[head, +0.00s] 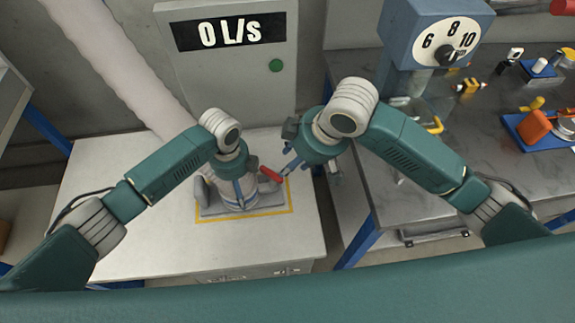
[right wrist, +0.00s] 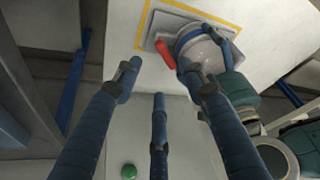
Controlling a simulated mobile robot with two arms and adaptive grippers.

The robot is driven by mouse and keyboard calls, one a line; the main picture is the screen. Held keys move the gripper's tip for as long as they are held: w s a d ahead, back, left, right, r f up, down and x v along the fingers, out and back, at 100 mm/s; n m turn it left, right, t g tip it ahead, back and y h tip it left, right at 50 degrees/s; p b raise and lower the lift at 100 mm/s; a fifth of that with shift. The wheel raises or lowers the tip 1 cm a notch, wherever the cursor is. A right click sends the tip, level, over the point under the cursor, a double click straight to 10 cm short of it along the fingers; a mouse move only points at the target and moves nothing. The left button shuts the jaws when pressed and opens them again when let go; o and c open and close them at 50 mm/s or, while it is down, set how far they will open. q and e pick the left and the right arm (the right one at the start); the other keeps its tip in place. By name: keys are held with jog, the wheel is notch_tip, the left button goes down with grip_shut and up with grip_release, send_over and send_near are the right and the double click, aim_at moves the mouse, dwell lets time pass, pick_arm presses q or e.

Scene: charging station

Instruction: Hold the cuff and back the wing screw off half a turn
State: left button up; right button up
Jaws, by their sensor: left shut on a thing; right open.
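The cuff (head: 236,203) is a pale round piece on a grey base plate (head: 270,201) inside a yellow outline; it also shows at the top of the right wrist view (right wrist: 202,50). My left gripper (head: 242,192) comes down over the cuff and is shut on it, hiding part of it. The red wing screw (head: 270,174) sticks out from the cuff's side and shows in the right wrist view (right wrist: 166,53). My right gripper (head: 305,170) is open, its fingers spread (right wrist: 158,85), just to the right of the screw. I cannot tell whether a finger touches it.
A grey cabinet (head: 235,85) reading "0 L/S" with a green button (head: 276,65) stands behind. A pale hose (head: 115,65) runs down at the left. A dark bench (head: 480,130) at right holds a blue dial unit (head: 402,35) and small tools. The white table (head: 100,185) is clear at left.

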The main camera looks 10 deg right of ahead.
jog(key=shift+s+d+r, duration=0.2)
jog(key=shift+r, duration=0.35)
jog(key=shift+w, duration=0.1)
send_near(272, 179)
jog(key=f, duration=0.2)
jog(key=w+f, duration=0.1)
jog(key=f, duration=0.1)
jog(key=w+f, duration=0.1)
jog(key=f, duration=0.1)
jog(key=shift+w+a+f, duration=0.2)
jog(key=shift+f, duration=0.15)
grip_shut()
